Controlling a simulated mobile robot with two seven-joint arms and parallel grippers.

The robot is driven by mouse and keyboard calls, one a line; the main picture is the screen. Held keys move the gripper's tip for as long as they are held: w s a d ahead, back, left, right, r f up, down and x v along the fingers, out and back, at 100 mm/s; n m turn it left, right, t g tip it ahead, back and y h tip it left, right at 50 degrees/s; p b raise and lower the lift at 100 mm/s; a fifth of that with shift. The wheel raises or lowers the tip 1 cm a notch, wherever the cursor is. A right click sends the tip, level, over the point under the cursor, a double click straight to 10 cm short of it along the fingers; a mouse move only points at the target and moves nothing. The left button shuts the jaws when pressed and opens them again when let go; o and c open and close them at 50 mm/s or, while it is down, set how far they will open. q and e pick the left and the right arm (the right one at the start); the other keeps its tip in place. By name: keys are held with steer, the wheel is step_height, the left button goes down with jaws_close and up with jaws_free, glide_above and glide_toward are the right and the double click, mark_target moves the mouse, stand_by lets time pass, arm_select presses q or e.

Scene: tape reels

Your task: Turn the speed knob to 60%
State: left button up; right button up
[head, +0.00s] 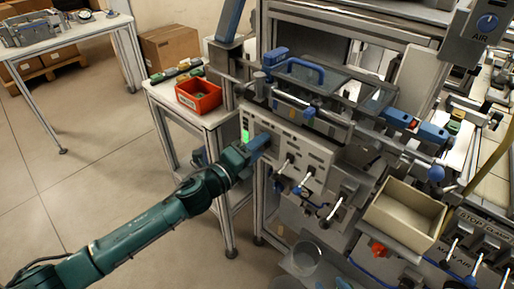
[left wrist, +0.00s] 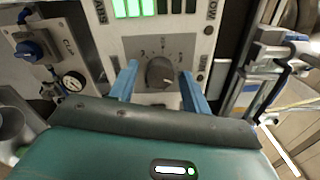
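The speed knob (left wrist: 160,72) is a dark round knob on a grey dial plate, seen in the left wrist view. Its scale marks are too small to read. My left gripper (left wrist: 160,80) has its two blue fingers apart, one on each side of the knob. I cannot tell whether the fingers touch it. In the head view my left gripper (head: 262,143) is at the left end of the light control panel (head: 308,150) and hides the knob. A lit green display (left wrist: 133,8) sits above the knob; it also shows in the head view (head: 246,135). My right gripper is not in view.
Several levers (head: 305,180) stick out of the panel to the right of the gripper. A blue regulator knob (left wrist: 30,50) and a gauge (left wrist: 74,82) are on the left in the wrist view. A red bin (head: 199,96) stands on a side table behind the arm. A beige bin (head: 405,215) is at the right.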

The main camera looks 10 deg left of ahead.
arm_select(q)
steer(key=shift+o, duration=0.2)
steer(key=b+v, duration=0.2)
steer(key=v, duration=1.1)
arm_select(e)
steer(key=shift+a+f+y, duration=0.1)
steer(key=shift+a+y, duration=0.3)
steer(key=shift+a, duration=0.1)
arm_select(q)
steer(key=shift+s, duration=0.1)
steer(key=s+f+n+g+y+p, duration=0.1)
steer(key=s+f+n+g+y, duration=0.1)
steer(key=s+f+n, duration=0.5)
steer(key=s+a+f+n+g+y+p, duration=0.1)
steer(key=s+f+n+y, duration=0.4)
steer(key=f+n, duration=0.5)
steer(key=s+n+g+p, duration=0.1)
steer(key=s+n, duration=0.1)
steer(key=n, duration=0.6)
steer(key=shift+s, duration=0.3)
arm_select(e)
steer(key=shift+s+d+h, duration=0.1)
steer(key=shift+d+h, duration=0.5)
steer(key=shift+d, duration=0.25)
